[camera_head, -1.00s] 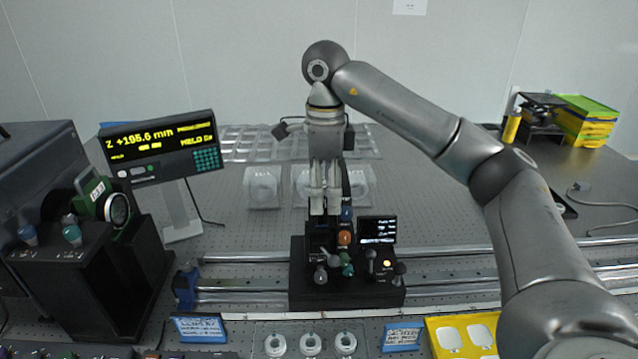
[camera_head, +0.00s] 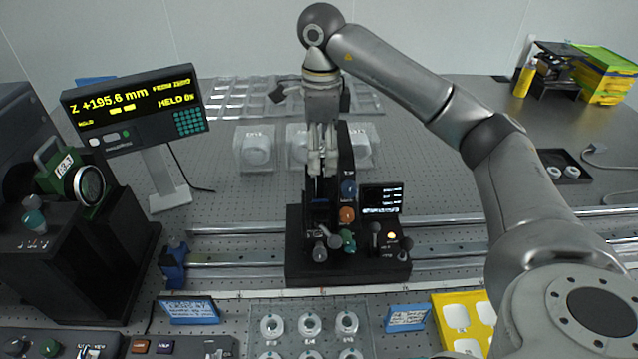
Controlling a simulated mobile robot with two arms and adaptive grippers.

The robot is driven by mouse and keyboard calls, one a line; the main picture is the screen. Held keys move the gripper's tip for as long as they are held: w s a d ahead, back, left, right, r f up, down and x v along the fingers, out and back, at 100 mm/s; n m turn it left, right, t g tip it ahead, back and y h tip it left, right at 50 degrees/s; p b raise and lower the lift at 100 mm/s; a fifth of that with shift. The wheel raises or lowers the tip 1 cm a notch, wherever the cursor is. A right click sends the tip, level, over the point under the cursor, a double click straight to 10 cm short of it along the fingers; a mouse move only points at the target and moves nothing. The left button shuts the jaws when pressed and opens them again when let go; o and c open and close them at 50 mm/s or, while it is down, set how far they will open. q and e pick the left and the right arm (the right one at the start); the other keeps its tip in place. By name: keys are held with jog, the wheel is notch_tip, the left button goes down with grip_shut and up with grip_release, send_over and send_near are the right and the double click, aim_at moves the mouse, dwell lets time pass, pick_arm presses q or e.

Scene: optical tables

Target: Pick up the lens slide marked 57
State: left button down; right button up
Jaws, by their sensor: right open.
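My right gripper (camera_head: 322,172) points straight down, open, above the black rail-mounted stage (camera_head: 345,262) in the middle. It hides part of the stage's upright. I cannot make out a slide between its fingers. Several round white lens pieces sit in a clear tray at the bottom, with three in the visible back row: the left one (camera_head: 271,325), the middle one (camera_head: 309,324) and the right one (camera_head: 346,322). Their small labels are too blurred to read, so I cannot tell which is marked 57. My left gripper is not in view.
A display (camera_head: 135,108) reads Z +195.6 mm and HELD 0s. Clear cases (camera_head: 255,148) stand behind the stage. Metal rails (camera_head: 230,229) cross the table. A yellow tray (camera_head: 460,318) and blue signs (camera_head: 190,310) line the front. Right of the stage is fairly clear.

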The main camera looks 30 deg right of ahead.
jog(key=shift+w+f+p, duration=0.1)
jog(key=shift+f+p, duration=0.35)
jog(key=shift+f, duration=0.15)
notch_tip(320, 180, down, 3)
jog(key=shift+w+f+p, duration=0.15)
jog(key=shift+f+p, duration=0.05)
jog(key=shift+p, duration=0.45)
jog(key=shift+f, duration=0.3)
jog(key=shift+c, duration=0.6)
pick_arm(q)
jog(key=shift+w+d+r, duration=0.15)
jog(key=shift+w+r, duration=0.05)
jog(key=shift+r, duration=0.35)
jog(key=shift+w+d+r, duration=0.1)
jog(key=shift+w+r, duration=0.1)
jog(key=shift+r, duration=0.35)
pick_arm(e)
jog(key=c, duration=1.1)
